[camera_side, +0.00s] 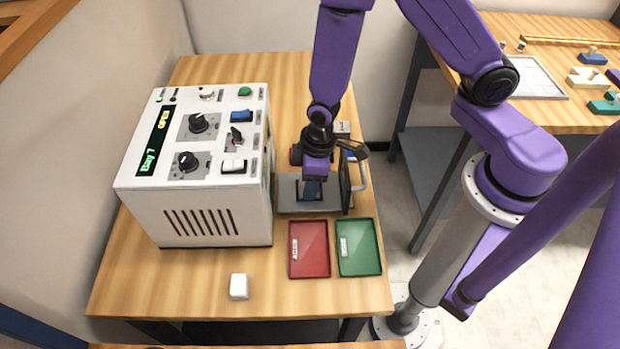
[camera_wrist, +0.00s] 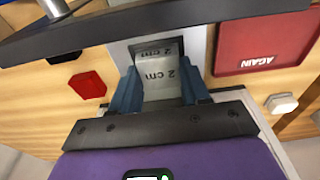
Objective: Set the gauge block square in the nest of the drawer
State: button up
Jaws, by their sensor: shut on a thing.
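The grey gauge block (camera_wrist: 159,80) is in the wrist view, with "2 cm" on two of its faces. My gripper (camera_wrist: 160,92) is shut on it, one blue finger on each side. The block is at the dark square opening of the nest (camera_wrist: 149,41); I cannot tell whether it is seated or held just above, and its lower part is hidden. In the side view the drawer (camera_side: 328,207) is pulled out from the white laser marker (camera_side: 190,170). My gripper (camera_side: 309,190) points down over the drawer and hides the block there.
A red tray (camera_side: 309,262) and a green tray (camera_side: 358,262) lie in front of the drawer. A white block (camera_side: 239,286) stands at the front left. The drawer's upright front panel with its handle (camera_side: 360,172) is close to my gripper. A red block (camera_wrist: 88,84) is beside the drawer.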

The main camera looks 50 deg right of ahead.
jog(key=shift+f, duration=0.25)
jog(key=shift+s+d+f, duration=0.2)
jog(key=shift+f, duration=0.25)
jog(key=o, duration=1.1)
jog(key=shift+c, duration=0.2)
jog(key=shift+o, duration=0.2)
jog(key=shift+w+r, duration=0.1)
jog(key=shift+r, duration=2.65)
notch_tip(320, 180, up, 8)
jog(key=shift+s+d, duration=0.3)
jog(key=shift+s, duration=0.15)
jog(key=s+d+r+n, duration=0.1)
jog(key=s+d+r, duration=0.3)
jog(key=s, duration=0.4)
jog(key=s+d+r+n, duration=0.2)
jog(key=s+d+r, duration=0.3)
jog(key=s, duration=0.2)
jog(key=shift+s+d+r+n+g+h, duration=0.2)
jog(key=shift+s+d+n+g+h, duration=0.1)
jog(key=shift+s+d+g, duration=0.1)
jog(key=shift+w, duration=0.1)
